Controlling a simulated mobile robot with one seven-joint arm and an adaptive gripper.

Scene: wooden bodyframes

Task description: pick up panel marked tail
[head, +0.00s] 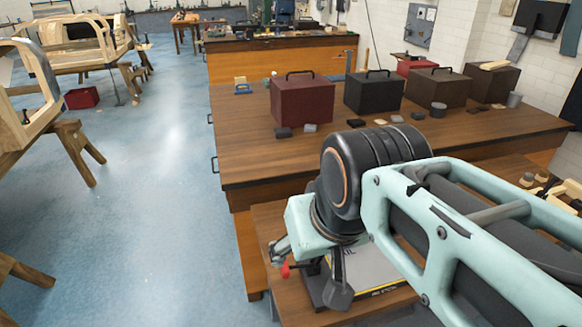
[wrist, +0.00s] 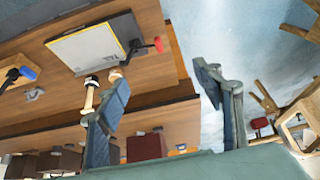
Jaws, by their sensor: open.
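The panel (head: 372,272) is a pale flat sheet with a yellow-and-dark edge, lying on the wooden bench; my arm and gripper hide part of it in the head view. In the wrist view the panel (wrist: 88,48) shows more fully, with part of its dark lettering readable near its right end. My gripper (head: 308,272) is above the bench's left edge, beside the panel's left end. In the wrist view my gripper (wrist: 168,92) has its two fingers wide apart with nothing between them. The panel lies outside the fingers, to their upper left.
A red-handled clamp (wrist: 157,45) stands at the panel's lettered end. A blue-handled one (wrist: 27,73) is farther left. A larger table (head: 240,150) behind carries several boxes, including a dark red one (head: 302,100). Blue floor (head: 150,180) is open to the left.

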